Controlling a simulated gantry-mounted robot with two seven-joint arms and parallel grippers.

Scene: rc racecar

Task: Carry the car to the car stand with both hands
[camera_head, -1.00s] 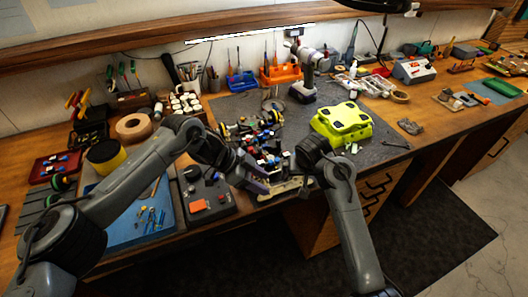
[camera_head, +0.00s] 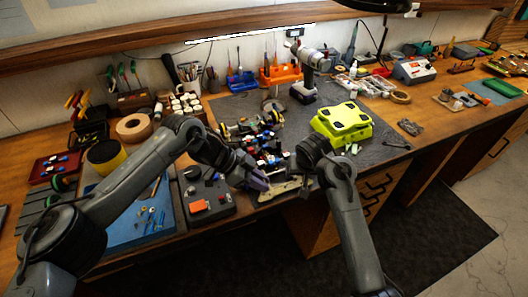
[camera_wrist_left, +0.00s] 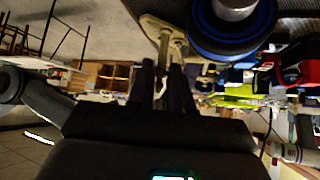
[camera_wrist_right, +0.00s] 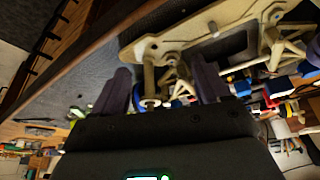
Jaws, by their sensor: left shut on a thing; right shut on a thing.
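The car (camera_head: 268,158) is an open chassis with colourful parts and a tan bumper-like plate (camera_head: 286,189) facing the table's front edge. My left gripper (camera_head: 262,184) is shut on the plate's left part; the left wrist view shows its fingers (camera_wrist_left: 163,82) at a tan piece beside a blue-rimmed wheel (camera_wrist_left: 232,25). My right gripper (camera_wrist_right: 155,85) is shut on a tan piece of the car in the right wrist view; in the head view its fingers are mostly hidden by my arm. I cannot tell whether the car is lifted. I cannot pick out the car stand with certainty.
A drill (camera_head: 308,80) stands behind. Mat between shell and pliers (camera_head: 398,144) is clear.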

